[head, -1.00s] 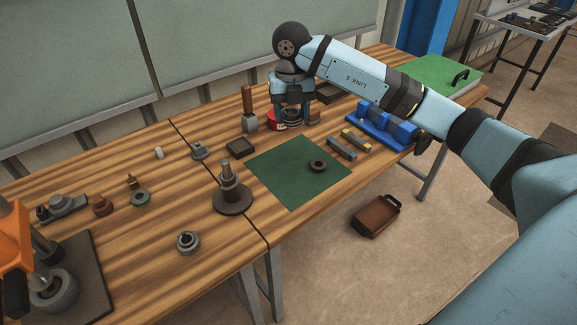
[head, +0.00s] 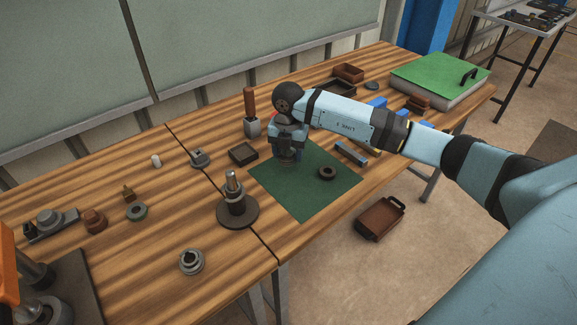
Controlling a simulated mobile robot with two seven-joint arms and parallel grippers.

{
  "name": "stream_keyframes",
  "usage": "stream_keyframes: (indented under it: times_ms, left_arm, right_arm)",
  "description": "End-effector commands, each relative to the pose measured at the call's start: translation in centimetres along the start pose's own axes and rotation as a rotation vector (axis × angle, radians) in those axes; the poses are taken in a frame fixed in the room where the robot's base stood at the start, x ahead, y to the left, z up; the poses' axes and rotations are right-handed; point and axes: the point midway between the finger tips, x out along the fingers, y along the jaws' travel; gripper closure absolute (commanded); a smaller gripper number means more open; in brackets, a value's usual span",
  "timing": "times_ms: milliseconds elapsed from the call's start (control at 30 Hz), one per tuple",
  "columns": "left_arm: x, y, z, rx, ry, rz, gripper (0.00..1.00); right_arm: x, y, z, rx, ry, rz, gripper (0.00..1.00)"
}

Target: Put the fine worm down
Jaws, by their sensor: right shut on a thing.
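My right gripper (head: 288,152) points down over the far left part of the green mat (head: 305,203). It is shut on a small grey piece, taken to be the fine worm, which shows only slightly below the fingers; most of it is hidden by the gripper. I cannot tell whether the piece touches the mat. A dark ring (head: 327,173) lies on the mat, to the right of the gripper and apart from it. My left gripper is not in view.
A stepped shaft on a round base (head: 238,212) stands left of the mat. A dark square tray (head: 243,153) and a wooden-handled tool (head: 250,110) stand behind it. A grey collar (head: 191,262) lies front left. The mat's front part is clear.

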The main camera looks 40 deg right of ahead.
Motion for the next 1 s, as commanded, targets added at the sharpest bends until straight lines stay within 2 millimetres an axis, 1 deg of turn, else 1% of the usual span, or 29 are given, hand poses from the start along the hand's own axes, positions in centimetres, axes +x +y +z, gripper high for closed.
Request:
stream_keyframes:
  times_ms: [33,267,400,500,867,900,967,1000]
  left_arm:
    - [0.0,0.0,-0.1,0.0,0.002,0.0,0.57]
    - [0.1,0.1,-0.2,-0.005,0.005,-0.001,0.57]
    - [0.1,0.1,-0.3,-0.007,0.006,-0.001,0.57]
    - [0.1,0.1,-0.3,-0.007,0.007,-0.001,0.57]
    - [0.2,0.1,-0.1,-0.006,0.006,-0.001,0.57]
    - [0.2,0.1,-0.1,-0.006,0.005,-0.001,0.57]
    - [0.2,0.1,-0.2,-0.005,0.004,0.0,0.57]
    - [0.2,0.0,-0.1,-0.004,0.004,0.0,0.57]
  right_arm:
    - [0.6,0.0,0.0,0.0,0.0,-0.001,0.8]
    - [2.2,0.0,0.0,0.001,0.0,0.0,0.8]
    - [4.3,0.0,0.0,0.0,0.001,-0.001,0.8]
    - [5.5,0.0,0.0,-0.001,0.0,0.0,0.8]
    - [6.0,0.0,0.0,0.0,-0.001,0.001,0.8]
    - [6.1,0.0,0.0,0.0,-0.001,0.0,0.43]
    - [6.0,0.0,0.0,0.0,-0.001,0.0,0.29]
    - [6.0,0.0,0.0,0.0,-0.001,0.0,0.2]
